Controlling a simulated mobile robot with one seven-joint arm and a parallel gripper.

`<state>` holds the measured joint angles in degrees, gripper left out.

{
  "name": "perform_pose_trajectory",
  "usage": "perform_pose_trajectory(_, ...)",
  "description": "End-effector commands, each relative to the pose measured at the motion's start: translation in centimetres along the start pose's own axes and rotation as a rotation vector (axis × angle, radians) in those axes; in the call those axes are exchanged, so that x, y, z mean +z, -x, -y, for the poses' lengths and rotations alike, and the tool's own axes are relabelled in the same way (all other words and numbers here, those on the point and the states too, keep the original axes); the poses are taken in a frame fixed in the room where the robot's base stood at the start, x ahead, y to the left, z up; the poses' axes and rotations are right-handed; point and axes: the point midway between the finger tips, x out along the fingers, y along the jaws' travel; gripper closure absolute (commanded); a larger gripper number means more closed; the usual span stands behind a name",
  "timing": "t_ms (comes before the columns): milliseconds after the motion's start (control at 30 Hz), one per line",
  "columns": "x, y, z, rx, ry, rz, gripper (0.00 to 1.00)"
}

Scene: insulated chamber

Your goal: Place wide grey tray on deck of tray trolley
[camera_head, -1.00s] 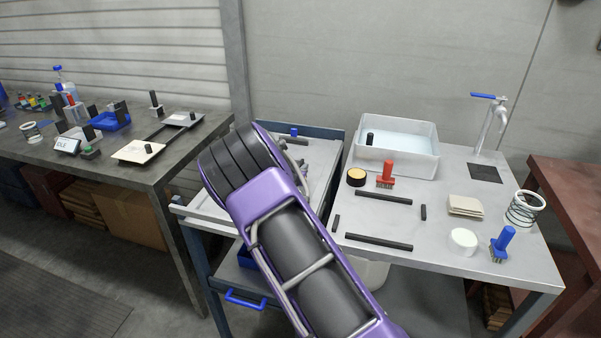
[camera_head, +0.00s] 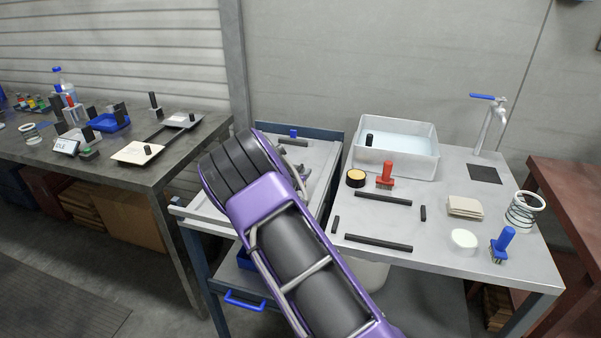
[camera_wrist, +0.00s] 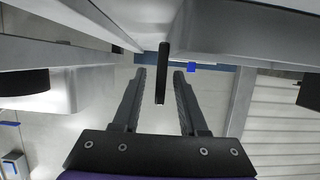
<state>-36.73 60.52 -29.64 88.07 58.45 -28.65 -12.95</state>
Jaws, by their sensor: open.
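The tray trolley (camera_head: 201,262) has a blue-grey frame and stands between the two benches. A pale grey, rimmed shape on its top looks like the wide grey tray (camera_head: 320,158); my purple arm hides much of it, so how it is seated is unclear. A black bar (camera_head: 292,142) and a small blue block (camera_head: 294,132) show at its far end. In the wrist view my gripper (camera_wrist: 160,71) is open, with a black bar (camera_wrist: 161,80) between its fingers and gaps on both sides. The blue block (camera_wrist: 192,66) is beside the right fingertip.
The right bench (camera_head: 455,238) carries a water basin (camera_head: 398,150), a red-handled brush (camera_head: 386,176), black strips and a blue-handled brush (camera_head: 502,245). The left bench (camera_head: 150,172) holds small equipment. A blue handle (camera_head: 245,300) sits low on the trolley.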

Motion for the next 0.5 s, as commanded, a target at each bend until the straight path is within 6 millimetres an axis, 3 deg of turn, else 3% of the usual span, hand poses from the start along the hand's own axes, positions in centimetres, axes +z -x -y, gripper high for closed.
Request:
perform_pose_trajectory(300,-0.2,5.0,0.1,-0.002,0.000,0.001,0.58)
perform_pose_trajectory(500,-0.2,7.2,0.1,-0.001,0.000,-0.001,0.58)
